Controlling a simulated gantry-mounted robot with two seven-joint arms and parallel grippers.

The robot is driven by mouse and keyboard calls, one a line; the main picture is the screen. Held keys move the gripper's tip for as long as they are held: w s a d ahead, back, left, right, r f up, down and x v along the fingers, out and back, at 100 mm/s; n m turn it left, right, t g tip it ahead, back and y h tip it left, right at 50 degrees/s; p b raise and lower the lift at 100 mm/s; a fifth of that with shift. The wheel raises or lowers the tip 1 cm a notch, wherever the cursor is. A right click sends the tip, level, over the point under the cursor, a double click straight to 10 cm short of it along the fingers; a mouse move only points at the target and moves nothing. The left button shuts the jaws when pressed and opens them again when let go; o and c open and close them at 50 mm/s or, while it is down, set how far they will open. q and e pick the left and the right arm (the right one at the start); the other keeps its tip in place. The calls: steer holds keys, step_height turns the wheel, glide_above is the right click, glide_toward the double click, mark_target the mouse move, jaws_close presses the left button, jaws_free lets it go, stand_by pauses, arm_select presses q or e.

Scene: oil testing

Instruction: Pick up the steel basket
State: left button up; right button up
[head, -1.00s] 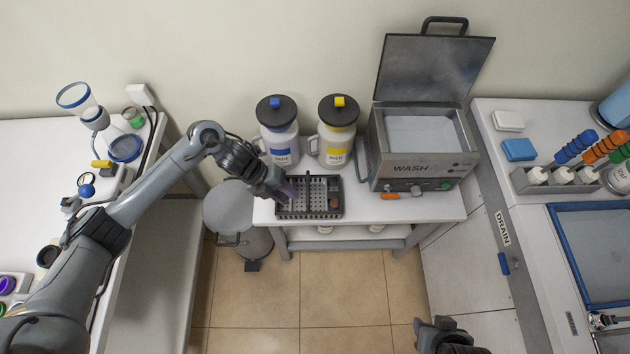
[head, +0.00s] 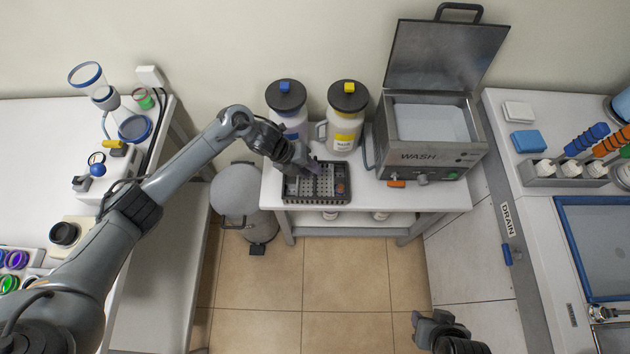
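The steel basket (head: 331,190) is a dark, rectangular mesh tray with a perforated floor. The gripper hides part of the rear rim. My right gripper (head: 424,322) is low at the bottom, over the floor, away from the basket.
A blue-labelled bottle (head: 286,97) and a yellow-labelled bottle (head: 347,98) stand behind the basket. The WASH machine (head: 425,157), lid up, stands to the right. A grey bin (head: 238,190) is left of the table. The tiled floor (head: 335,275) in front is clear.

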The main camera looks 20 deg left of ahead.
arm_select(q)
steer(key=shift+x, duration=1.55)
steer(key=shift+r, duration=0.1)
jaws_close()
steer(key=shift+d, duration=0.1)
steer(key=shift+r, duration=0.1)
